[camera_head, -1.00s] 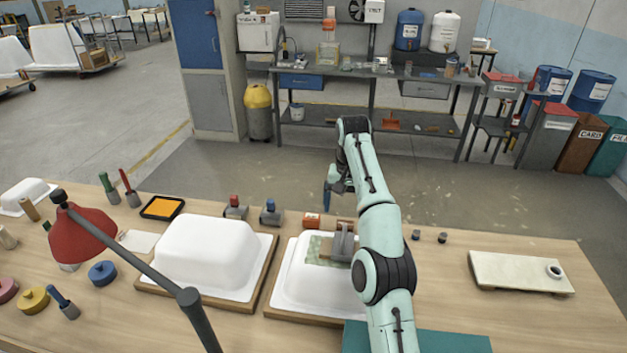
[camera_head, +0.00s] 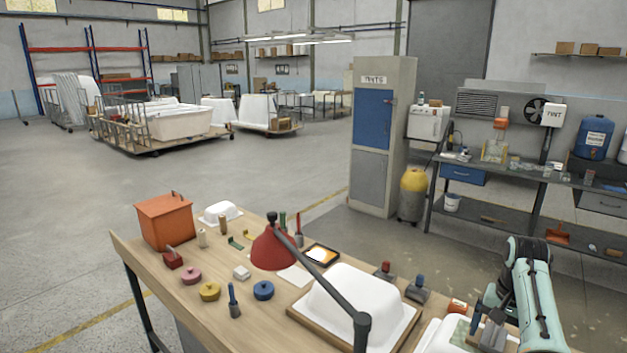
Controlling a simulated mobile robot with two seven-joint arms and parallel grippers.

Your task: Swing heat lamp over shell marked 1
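The red-shaded heat lamp (camera_head: 272,250) hangs on a grey arm that rises from the lower middle, its joint in front of the white shell. The shade is left of that shell, above the table. The white shell (camera_head: 362,300) sits upside down on a wooden board. A second white shell (camera_head: 440,337) is at the bottom right, partly cut off, with a green mesh patch and a grey tool on it. No number is readable on either shell. My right arm is at the far right; its gripper (camera_head: 476,318) is small and partly hidden. My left gripper is out of view.
An orange box (camera_head: 165,221) and a small white shell (camera_head: 220,213) stand at the table's far left. Open floor lies beyond the table.

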